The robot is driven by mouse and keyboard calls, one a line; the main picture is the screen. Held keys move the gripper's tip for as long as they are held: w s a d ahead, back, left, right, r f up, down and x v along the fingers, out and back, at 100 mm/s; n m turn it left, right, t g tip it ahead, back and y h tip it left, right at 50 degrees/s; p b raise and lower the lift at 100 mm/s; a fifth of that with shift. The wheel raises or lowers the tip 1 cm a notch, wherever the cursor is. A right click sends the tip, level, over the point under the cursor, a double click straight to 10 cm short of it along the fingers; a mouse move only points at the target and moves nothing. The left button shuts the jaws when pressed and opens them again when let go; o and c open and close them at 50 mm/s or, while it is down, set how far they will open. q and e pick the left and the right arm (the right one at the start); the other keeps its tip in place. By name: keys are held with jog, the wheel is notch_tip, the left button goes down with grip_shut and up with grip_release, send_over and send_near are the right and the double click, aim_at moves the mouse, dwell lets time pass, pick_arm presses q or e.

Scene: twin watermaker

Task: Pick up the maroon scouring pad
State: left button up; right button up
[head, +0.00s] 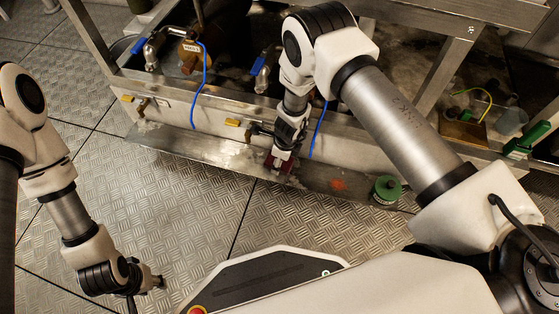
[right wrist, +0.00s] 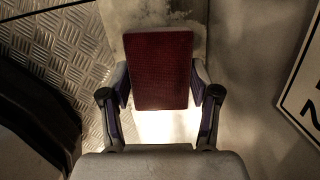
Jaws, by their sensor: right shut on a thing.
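The maroon scouring pad (right wrist: 160,68) is a flat, dark red rectangle between the two fingers of my right gripper (right wrist: 160,98) in the right wrist view. The fingers press on its left and right edges. In the head view my right gripper (head: 282,158) reaches down to the metal ledge (head: 215,152), and only a little of the pad shows there. I cannot tell whether the pad touches the ledge. My left gripper (head: 147,284) is at the lower left over the floor, far from the pad; its finger opening is unclear.
A green-lidded container (head: 385,190) stands at the right of the ledge, near an orange-red patch (head: 338,185). Behind the ledge are yellow-handled valves (head: 232,122), blue hoses (head: 199,90) and a metal frame (head: 455,65). The patterned floor at left is clear.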

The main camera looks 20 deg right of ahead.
notch_tip(320, 180, up, 27)
jog(key=p, duration=1.2)
jog(key=shift+f, duration=0.15)
